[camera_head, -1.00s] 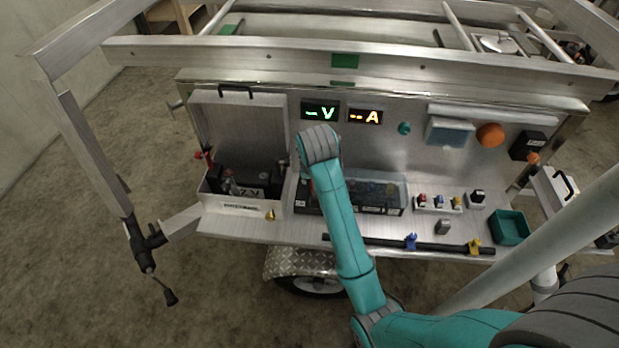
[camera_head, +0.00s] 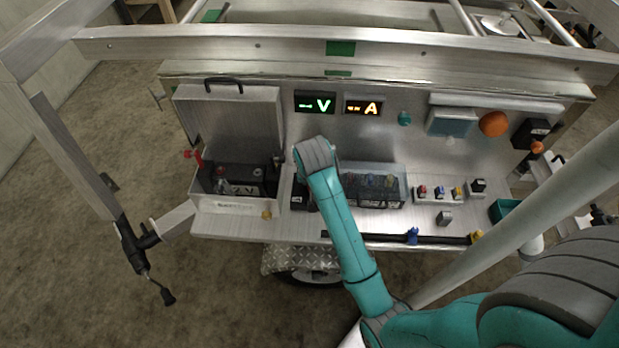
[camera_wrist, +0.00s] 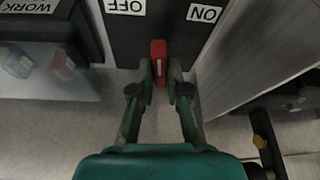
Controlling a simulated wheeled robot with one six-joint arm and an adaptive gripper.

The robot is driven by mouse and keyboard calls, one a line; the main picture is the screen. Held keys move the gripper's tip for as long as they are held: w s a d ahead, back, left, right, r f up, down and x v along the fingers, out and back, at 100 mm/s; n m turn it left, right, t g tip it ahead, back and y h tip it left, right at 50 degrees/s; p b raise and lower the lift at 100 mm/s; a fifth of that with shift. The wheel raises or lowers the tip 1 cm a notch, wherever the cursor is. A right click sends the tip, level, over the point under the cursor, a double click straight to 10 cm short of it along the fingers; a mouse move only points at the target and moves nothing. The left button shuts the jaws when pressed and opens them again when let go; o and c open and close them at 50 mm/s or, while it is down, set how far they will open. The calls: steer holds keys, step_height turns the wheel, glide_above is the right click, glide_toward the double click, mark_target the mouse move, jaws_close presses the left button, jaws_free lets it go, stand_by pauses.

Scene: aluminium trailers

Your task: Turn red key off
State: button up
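The red key (camera_wrist: 158,62) stands out from a dark panel (camera_wrist: 165,22) in the wrist view. It points straight up in the picture, between an upside-down OFF label (camera_wrist: 125,6) on its left and an upside-down ON label (camera_wrist: 204,13) on its right. My gripper (camera_wrist: 160,80) has one green finger on each side of the key. The fingers lie close against it and appear shut on it. In the head view my arm hides the key and the gripper; part of a black box shows beside the arm.
An open metal case (camera_head: 235,203) stands left of the arm, and a clear-covered box (camera_head: 375,188) stands to its right. The V display (camera_head: 315,103) and A display (camera_head: 364,105) are lit above. In the wrist view a metal wall (camera_wrist: 262,50) rises close on the right.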

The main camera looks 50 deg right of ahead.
jaws_close()
steer(key=n+t+y, duration=0.1)
steer(key=n, duration=0.2)
steer(key=shift+d, duration=0.1)
steer(key=shift+n+y, duration=0.7)
steer(key=shift+n, duration=1.3)
steer(key=o, duration=0.7)
jaws_free()
steer(key=shift+v, duration=3.75)
